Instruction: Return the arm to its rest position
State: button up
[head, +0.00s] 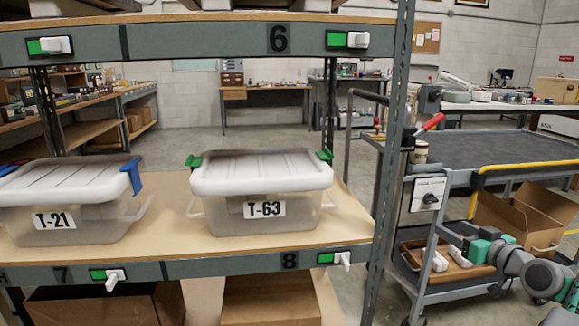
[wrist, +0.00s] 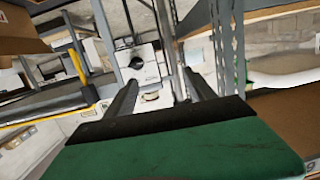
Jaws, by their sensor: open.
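My gripper (wrist: 160,88) shows in the wrist view with its two dark fingers apart and nothing between them. Beyond the fingers is a white panel with a round dark knob (wrist: 138,64). In the head view my arm (head: 542,278) reaches in from the lower right, in front of the cart, to the right of the shelf post. I cannot clearly make out the fingers there.
A metal shelf post (head: 389,150) stands left of my arm. Lidded bins T-63 (head: 262,180) and T-21 (head: 68,200) sit on the shelf board. The cart (head: 500,150) has a yellow rail (head: 525,163), the knob panel (head: 428,196) and an open cardboard box (head: 520,215).

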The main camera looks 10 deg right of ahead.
jog(key=w+a+r+g+p, duration=0.1)
jog(key=a+r+g+p, duration=0.1)
jog(key=a+r+p, duration=0.3)
jog(key=w+a+r+g+p, duration=0.15)
jog(key=a+p, duration=0.25)
jog(key=a, duration=0.4)
jog(key=s+a+r+g+p, duration=0.2)
jog(key=s+a+r+p, duration=0.15)
jog(key=a+p, duration=0.3)
jog(key=s+a+r+g+p, duration=0.2)
jog(key=s+a+r+p, duration=0.15)
jog(key=a+p, duration=0.35)
jog(key=s+a+r+g+p, duration=0.1)
jog(key=s+a+r+p, duration=0.1)
jog(key=s, duration=0.4)
jog(key=s+a+r+g+h+p, duration=0.1)
jog(key=s+a+r+g+p, duration=0.1)
jog(key=s+a+p, duration=0.2)
jog(key=s+a+r+g+p, duration=0.2)
jog(key=s+a+p, duration=0.1)
jog(key=s+p, duration=0.3)
jog(key=s, duration=0.2)
jog(key=shift+s+a+r+m, duration=0.15)
jog(key=shift+s+r+m, duration=0.15)
jog(key=shift+s+m, duration=0.1)
jog(key=shift+g, duration=0.25)
